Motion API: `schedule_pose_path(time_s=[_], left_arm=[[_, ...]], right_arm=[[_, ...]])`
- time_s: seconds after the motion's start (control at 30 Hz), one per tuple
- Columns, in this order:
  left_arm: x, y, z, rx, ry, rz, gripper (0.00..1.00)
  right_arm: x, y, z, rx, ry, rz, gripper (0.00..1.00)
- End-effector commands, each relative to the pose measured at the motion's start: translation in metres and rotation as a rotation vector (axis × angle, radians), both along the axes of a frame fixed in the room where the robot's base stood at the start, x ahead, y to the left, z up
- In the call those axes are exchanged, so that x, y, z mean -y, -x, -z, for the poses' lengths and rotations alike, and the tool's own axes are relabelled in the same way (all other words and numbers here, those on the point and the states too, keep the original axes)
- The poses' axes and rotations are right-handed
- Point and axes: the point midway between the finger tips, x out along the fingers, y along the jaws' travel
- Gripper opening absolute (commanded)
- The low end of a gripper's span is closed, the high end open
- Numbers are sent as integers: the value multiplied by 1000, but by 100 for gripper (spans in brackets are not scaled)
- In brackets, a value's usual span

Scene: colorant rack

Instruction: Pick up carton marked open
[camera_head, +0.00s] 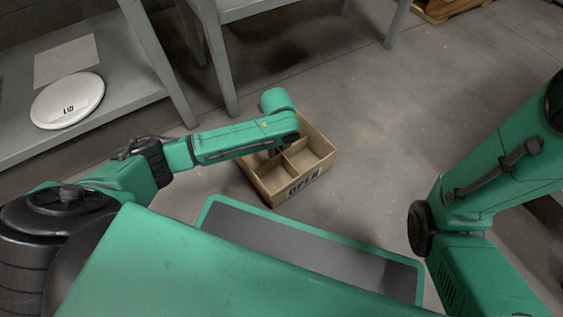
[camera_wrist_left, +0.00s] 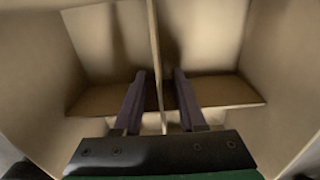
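The brown carton marked OPEN (camera_head: 286,195) stands on the floor in the head view, with its top open and dividers inside. My left gripper (camera_head: 281,149) reaches down into it from the left; the arm covers part of the carton's far side. In the left wrist view, the two dark fingers of my left gripper (camera_wrist_left: 161,74) are inside the carton, one on each side of an upright cardboard divider (camera_wrist_left: 153,45). Gaps show between the fingers and the divider, so the gripper is open around it. My right gripper is out of view.
A grey table (camera_head: 130,103) at the left holds a white round lid marked LID (camera_head: 68,101) and a pale sheet (camera_head: 66,60). Another grey table (camera_head: 225,70) stands behind the carton. A wooden pallet (camera_head: 440,8) lies at the far back. Floor to the carton's right is clear.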

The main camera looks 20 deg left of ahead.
Motion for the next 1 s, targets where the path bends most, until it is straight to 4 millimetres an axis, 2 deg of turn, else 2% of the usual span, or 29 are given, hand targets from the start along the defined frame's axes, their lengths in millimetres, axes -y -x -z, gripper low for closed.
schedule_pose_path(time_s=[0.1,0.17,0.2,0.23,1.0], left_arm=[[0,0,-3,1,1,0,40],[0,0,-3,1,1,0,17],[0,0,-3,1,1,0,2],[0,0,-3,1,1,-1,0],[0,0,-3,1,1,-1,0]], right_arm=[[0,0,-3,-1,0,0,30],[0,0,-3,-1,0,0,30],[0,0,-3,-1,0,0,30],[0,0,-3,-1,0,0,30],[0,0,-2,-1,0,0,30]])
